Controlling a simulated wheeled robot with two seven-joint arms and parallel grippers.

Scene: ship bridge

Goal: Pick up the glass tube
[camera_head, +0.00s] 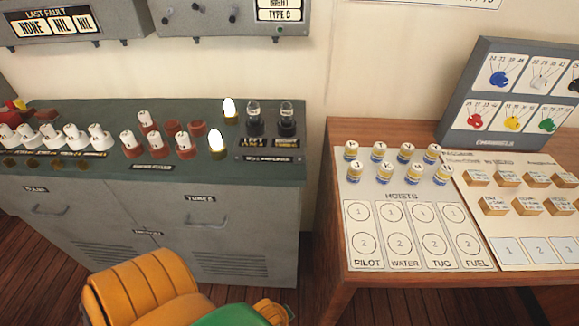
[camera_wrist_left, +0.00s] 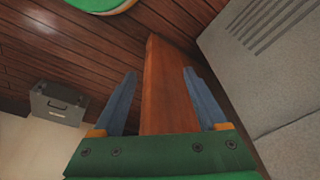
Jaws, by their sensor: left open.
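Two clear glass tubes with dark lower parts stand upright side by side at the right end of the grey console: a left one (camera_head: 254,118) and a right one (camera_head: 287,119). Each has a small label in front, too small to read surely. Two glowing white bulbs, an upper one (camera_head: 230,110) and a lower one (camera_head: 216,143), stand to their left. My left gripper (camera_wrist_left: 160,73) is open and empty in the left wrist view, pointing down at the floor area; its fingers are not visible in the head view. My right gripper is in neither view.
The grey console (camera_head: 120,180) holds several red and white knobs at left. A wooden table (camera_head: 335,215) with cards, small jars and blocks stands at right. The left wrist view shows a dark case (camera_wrist_left: 58,104).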

